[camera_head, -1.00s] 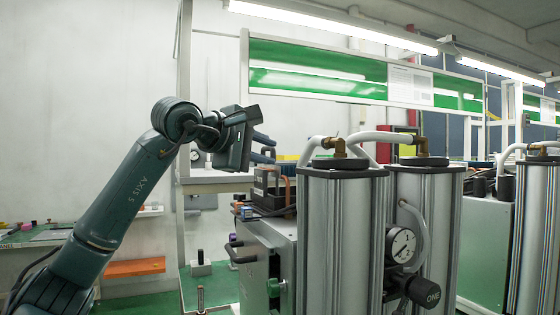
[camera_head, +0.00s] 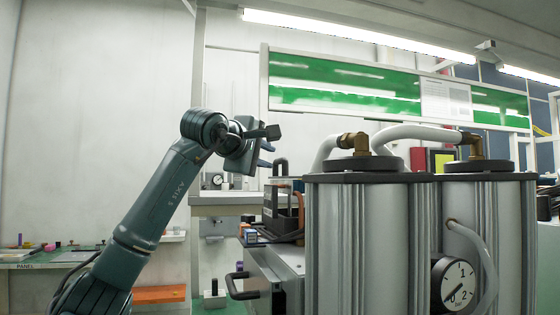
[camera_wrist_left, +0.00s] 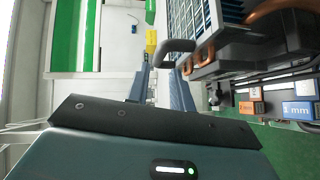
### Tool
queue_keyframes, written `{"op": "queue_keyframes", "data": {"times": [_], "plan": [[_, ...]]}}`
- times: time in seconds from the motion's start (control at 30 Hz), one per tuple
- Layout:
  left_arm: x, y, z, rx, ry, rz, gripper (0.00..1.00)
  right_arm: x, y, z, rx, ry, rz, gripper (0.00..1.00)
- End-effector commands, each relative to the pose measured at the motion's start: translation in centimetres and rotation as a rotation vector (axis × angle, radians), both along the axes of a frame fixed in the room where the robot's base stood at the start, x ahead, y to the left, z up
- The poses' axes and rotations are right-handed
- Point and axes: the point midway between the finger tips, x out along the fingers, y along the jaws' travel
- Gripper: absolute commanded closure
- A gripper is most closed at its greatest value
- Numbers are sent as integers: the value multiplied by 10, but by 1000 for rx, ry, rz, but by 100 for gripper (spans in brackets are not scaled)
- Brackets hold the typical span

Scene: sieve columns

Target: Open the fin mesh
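What I take to be the fin mesh is a panel of fine pale and blue-grey fins (camera_wrist_left: 192,24) at the top of the left wrist view. A dark curved handle (camera_wrist_left: 176,46) stands at its left edge. In the head view a dark loop handle (camera_head: 281,163) shows above a black unit (camera_head: 283,208); its finned face is not clear there. My left gripper (camera_head: 268,155) is just left of this handle. In the left wrist view its two blue-grey fingers (camera_wrist_left: 160,75) are apart with nothing between them, and the handle is just beyond their tips. My right gripper is not in view.
Tall metal columns (camera_head: 358,245) with hoses and a pressure gauge (camera_head: 455,283) stand close on the right. Small blocks, orange (camera_wrist_left: 251,108) and blue (camera_wrist_left: 298,110), lie near the unit. A dark side handle (camera_head: 241,287) sticks out lower left of the columns.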

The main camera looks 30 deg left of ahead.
Motion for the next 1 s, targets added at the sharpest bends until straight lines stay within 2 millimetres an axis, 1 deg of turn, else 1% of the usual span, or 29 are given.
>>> {"op": "queue_keyframes", "data": {"times": [0.03, 0.2, 0.3, 0.4, 0.53, 0.77, 1.0], "plan": [[12, 0, -1, -3, 4, -1, 77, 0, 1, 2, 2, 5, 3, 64], [43, 3, -5, -2, 3, -1, 77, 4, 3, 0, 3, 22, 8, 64], [56, 5, -7, -1, 2, -1, 77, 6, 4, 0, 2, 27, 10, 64], [64, 5, -9, -1, 1, -2, 77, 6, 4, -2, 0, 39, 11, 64], [69, 6, -10, 0, 0, -1, 77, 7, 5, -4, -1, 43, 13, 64], [69, 6, -11, 1, -1, 0, 77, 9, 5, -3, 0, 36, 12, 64], [69, 6, -10, 0, -1, 0, 96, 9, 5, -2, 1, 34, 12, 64]]}}
